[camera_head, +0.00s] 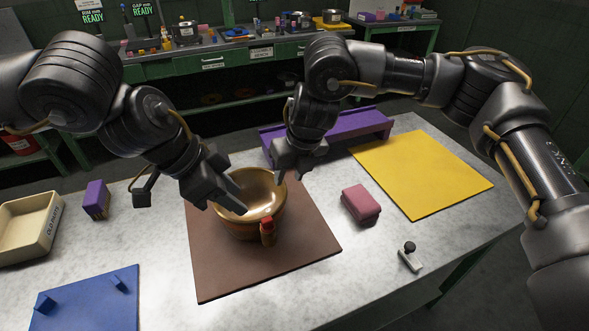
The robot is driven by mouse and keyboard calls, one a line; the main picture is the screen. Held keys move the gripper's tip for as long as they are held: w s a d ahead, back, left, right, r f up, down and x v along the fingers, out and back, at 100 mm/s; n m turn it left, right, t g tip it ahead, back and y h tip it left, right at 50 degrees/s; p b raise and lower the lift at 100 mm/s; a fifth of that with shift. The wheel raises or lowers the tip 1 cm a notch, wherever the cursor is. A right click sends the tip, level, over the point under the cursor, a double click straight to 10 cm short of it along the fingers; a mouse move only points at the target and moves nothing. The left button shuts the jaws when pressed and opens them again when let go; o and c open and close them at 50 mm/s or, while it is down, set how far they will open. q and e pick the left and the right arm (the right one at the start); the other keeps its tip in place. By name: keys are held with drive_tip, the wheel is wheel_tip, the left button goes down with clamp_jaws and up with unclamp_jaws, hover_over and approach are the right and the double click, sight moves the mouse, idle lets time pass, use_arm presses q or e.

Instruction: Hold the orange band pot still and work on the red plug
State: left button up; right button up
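A brass-coloured round pot (245,222) stands upright on the brown mat (215,280). A red plug (267,222) sits on a small orange-brown fitting (268,238) at the pot's front. I cannot make out a separate orange band. My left gripper (224,196) is at the pot's left rim, its fingers apart. It overlaps the rim in view, and I cannot tell whether it touches. My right gripper (289,180) points down behind the pot's right rim, its fingers apart with nothing seen between them. Part of the pot's left rim is hidden by my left gripper.
A purple rack (350,126) stands behind the mat. A yellow mat (420,172) and pink block (360,204) are at the right, with a small black-knobbed piece (410,258) in front. A purple block (96,199), beige bin (28,228) and blue board (88,303) are at the left.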

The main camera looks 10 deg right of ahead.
sight(282, 196)
drive_tip(key=x, duration=0.9)
drive_tip(key=shift+a+f, duration=0.1)
drive_tip(key=shift+f, duration=0.3)
clamp_jaws()
